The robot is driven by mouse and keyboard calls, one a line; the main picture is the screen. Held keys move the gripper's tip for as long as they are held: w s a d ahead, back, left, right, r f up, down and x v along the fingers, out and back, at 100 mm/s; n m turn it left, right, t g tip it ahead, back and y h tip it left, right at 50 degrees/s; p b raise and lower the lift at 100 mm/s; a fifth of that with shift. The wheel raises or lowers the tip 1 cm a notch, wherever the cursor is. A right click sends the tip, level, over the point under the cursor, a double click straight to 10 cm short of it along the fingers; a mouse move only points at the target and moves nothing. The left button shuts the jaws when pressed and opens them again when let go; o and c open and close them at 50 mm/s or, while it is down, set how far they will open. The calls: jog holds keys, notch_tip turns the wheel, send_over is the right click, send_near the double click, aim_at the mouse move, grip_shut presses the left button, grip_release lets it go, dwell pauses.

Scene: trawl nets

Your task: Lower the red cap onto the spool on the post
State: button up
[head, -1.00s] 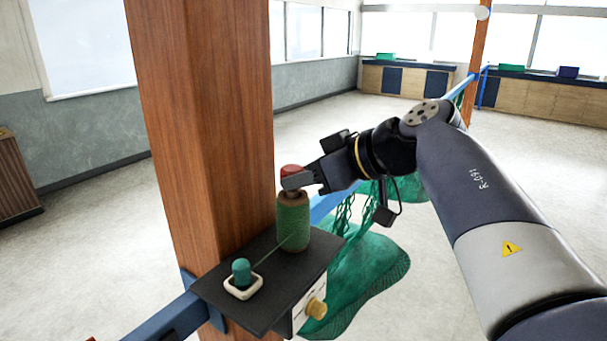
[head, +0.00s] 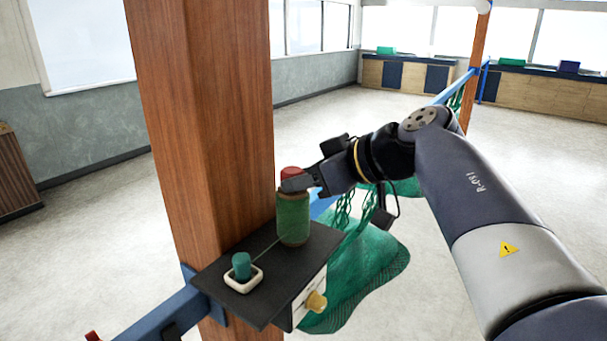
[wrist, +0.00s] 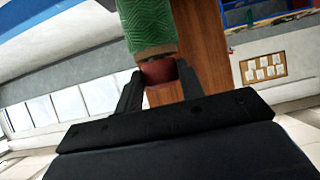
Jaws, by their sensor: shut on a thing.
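The red cap (head: 291,172) is between the fingers of my gripper (head: 296,182), right at the top of the green spool (head: 293,218). The spool stands upright on a dark shelf (head: 262,309) fixed to the wooden post (head: 205,120). In the wrist view my gripper (wrist: 158,85) is shut on the red cap (wrist: 160,72), and the green spool (wrist: 148,25) meets the cap's edge. The fingers partly hide the cap in the head view. I cannot tell whether the cap is fully seated on the spool.
A teal peg (head: 241,266) in a white square holder stands on the shelf, with a thread running to the spool. A tan knob (head: 316,302) is at the shelf's front. Green netting (head: 365,275) hangs behind, near a blue rail (head: 165,318). Open floor lies beyond.

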jog(key=o, duration=1)
jog(key=shift+o, duration=0.2)
jog(key=b+v, duration=0.1)
jog(key=v, duration=0.9)
jog(key=shift+s+d+r, duration=0.2)
jog(key=shift+d, duration=0.1)
jog(key=shift+a, duration=0.1)
jog(key=p+x, duration=0.1)
jog(key=x, duration=0.9)
jog(key=shift+w+a+f, duration=0.2)
jog(key=shift+a, duration=0.05)
jog(key=shift+r, duration=0.15)
